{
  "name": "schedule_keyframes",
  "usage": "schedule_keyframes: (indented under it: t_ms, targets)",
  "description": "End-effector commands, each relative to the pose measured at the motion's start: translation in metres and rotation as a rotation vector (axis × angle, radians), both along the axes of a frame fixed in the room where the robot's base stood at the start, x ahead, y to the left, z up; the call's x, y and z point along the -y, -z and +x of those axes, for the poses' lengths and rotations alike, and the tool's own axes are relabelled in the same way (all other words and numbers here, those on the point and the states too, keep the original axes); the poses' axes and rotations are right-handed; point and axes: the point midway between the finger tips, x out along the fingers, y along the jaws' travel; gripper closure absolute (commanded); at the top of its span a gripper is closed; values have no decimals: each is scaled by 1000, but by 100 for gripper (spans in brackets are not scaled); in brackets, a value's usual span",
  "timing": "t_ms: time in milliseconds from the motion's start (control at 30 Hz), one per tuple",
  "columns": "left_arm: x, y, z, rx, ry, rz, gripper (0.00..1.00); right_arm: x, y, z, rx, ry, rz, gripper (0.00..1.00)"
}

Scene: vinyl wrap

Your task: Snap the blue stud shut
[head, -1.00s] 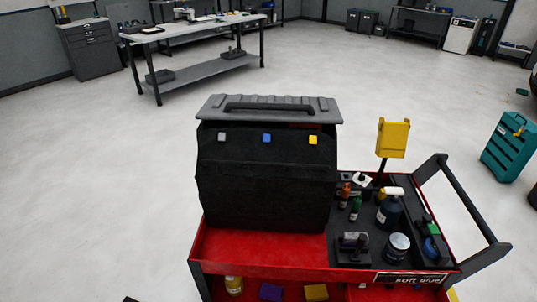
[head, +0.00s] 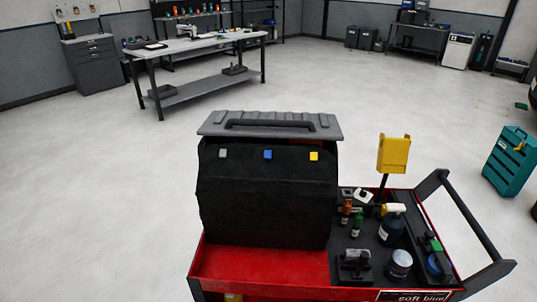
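The blue stud (head: 267,154) is a small square on the upper front of a black case (head: 265,205). It sits in a row between a grey stud (head: 223,153) and a yellow stud (head: 314,156). I cannot tell from here whether it is snapped or open. The case stands upright on a red cart (head: 262,265) and has a grey ridged top with a dark handle (head: 270,123). Neither of my grippers is in view.
The cart's right side holds several bottles, a round tin (head: 399,264) and a yellow holder (head: 393,154) on a post. A dark push handle (head: 470,225) juts out right. A teal toolbox (head: 510,160) stands on the floor. Open floor surrounds the cart; a workbench (head: 200,45) stands behind.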

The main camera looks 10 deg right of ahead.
Motion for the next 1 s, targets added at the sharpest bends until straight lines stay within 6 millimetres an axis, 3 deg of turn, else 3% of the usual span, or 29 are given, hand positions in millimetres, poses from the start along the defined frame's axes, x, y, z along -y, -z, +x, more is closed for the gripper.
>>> schedule_keyframes:
  t_ms: [33, 167, 1000]
  targets:
    - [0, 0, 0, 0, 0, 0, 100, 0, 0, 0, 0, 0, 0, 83]
    - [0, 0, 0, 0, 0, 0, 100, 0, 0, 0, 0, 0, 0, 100]
    - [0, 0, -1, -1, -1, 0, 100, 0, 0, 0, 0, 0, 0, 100]
